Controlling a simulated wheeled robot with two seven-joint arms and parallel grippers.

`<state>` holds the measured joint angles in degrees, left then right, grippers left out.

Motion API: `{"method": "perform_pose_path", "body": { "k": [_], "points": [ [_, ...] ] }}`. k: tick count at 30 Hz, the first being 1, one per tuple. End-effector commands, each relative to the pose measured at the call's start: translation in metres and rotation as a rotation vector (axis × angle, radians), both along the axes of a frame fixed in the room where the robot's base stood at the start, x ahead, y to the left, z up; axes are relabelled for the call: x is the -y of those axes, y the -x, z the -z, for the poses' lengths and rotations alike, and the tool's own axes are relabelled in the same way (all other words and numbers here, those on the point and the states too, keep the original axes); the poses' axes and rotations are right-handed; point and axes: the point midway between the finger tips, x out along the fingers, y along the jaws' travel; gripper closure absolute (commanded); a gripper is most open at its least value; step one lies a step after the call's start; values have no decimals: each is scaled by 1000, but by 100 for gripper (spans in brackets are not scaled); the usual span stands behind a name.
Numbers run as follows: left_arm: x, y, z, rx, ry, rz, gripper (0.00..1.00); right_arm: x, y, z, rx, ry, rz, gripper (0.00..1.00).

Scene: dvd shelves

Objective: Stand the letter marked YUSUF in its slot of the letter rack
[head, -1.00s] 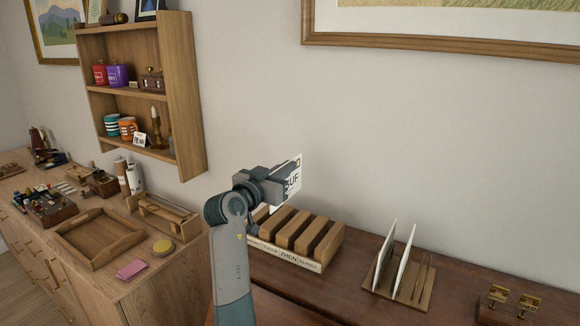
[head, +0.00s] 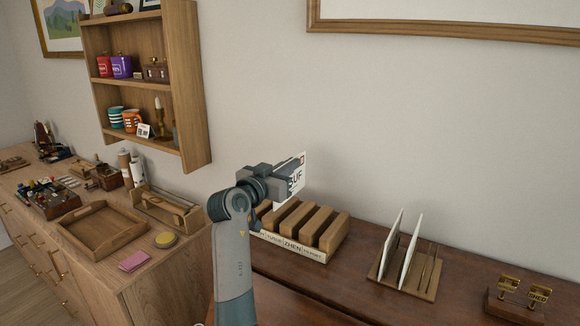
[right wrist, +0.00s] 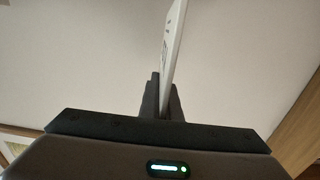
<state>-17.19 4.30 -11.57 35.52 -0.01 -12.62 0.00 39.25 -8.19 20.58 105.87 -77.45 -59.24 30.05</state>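My right gripper (head: 284,178) is shut on a white letter (head: 298,171) whose visible print ends in "UF". It holds the letter above the letter rack. In the right wrist view the letter (right wrist: 173,55) stands edge-on between the fingers (right wrist: 161,98). The letter rack (head: 318,256) is a wooden block rack with several upright dividers (head: 310,228) and name labels along its front, one reading ZHEN. The arm and gripper hide the rack's left end. My left gripper is not in view.
A wooden stand (head: 412,279) with white letters or cards upright in it is right of the rack. Small brass-coloured hooks (head: 538,295) sit at far right. A wall shelf (head: 190,100) and a cabinet with a tray (head: 75,215) are on the left.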

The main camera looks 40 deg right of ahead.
Motion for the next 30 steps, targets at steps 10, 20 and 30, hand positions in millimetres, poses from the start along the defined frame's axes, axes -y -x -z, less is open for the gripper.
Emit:
{"method": "perform_pose_path", "body": {
  "k": [10,20,30],
  "points": [
    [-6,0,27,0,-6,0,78,0,0,27,1,0,0,100],
    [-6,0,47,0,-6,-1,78,0,0,48,0,0,0,100],
    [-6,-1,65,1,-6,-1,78,0,0,68,0,0,0,100]
  ]
}}
